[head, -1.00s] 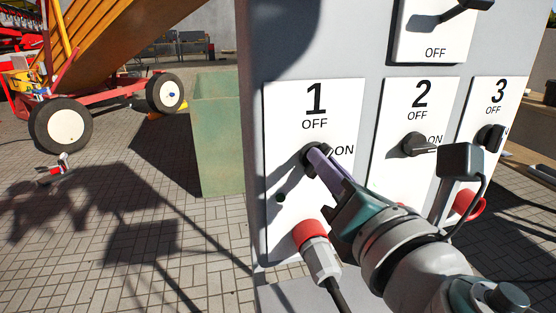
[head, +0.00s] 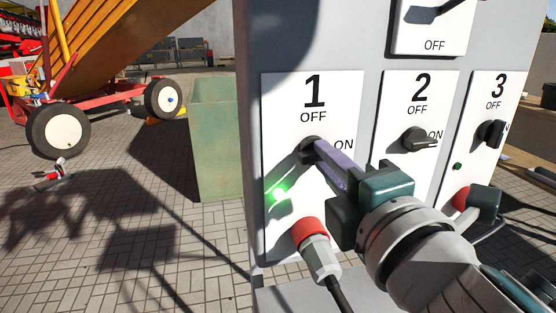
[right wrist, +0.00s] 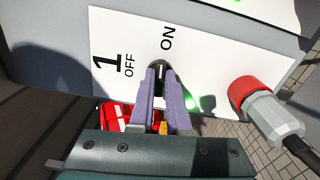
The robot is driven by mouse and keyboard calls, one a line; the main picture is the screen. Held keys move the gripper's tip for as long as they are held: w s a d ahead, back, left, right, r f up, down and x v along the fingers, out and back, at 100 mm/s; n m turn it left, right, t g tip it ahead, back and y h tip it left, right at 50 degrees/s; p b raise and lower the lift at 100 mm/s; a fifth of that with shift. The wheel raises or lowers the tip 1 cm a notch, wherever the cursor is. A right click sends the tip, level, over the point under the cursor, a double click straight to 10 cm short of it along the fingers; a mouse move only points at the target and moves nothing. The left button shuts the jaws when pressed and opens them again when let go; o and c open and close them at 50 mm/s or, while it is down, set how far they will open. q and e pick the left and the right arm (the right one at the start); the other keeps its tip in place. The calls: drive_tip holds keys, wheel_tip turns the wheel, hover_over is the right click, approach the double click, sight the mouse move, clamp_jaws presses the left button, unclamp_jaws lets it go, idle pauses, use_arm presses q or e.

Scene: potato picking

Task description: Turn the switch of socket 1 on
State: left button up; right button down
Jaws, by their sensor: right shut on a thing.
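The white panel of socket 1 (head: 283,125) is on the grey box, with OFF at the top and ON at the right. Its dark switch (head: 308,152) is between the purple fingers of my right gripper (head: 322,148), which is shut on it. The right wrist view shows the fingertips (right wrist: 162,72) around the switch knob (right wrist: 163,66), by the word ON. A green lamp (head: 280,194) on the panel is lit. A red and grey plug (head: 316,249) sits in the socket below. My left gripper is out of view.
Panels 2 (head: 418,113) and 3 (head: 493,124) stand to the right, each with its own switch. Another panel (head: 430,25) is above. A green bin (head: 217,140) and a wheeled orange conveyor (head: 120,45) stand at the left on paving.

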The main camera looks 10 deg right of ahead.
drive_tip(key=shift+m, duration=0.6)
drive_tip(key=c, duration=0.9)
unclamp_jaws()
drive_tip(key=shift+s+f, duration=0.1)
drive_tip(key=s+b, duration=0.2)
drive_tip(key=s, duration=0.7)
drive_tip(key=shift+s+d, duration=0.15)
drive_tip(key=shift+s, duration=0.2)
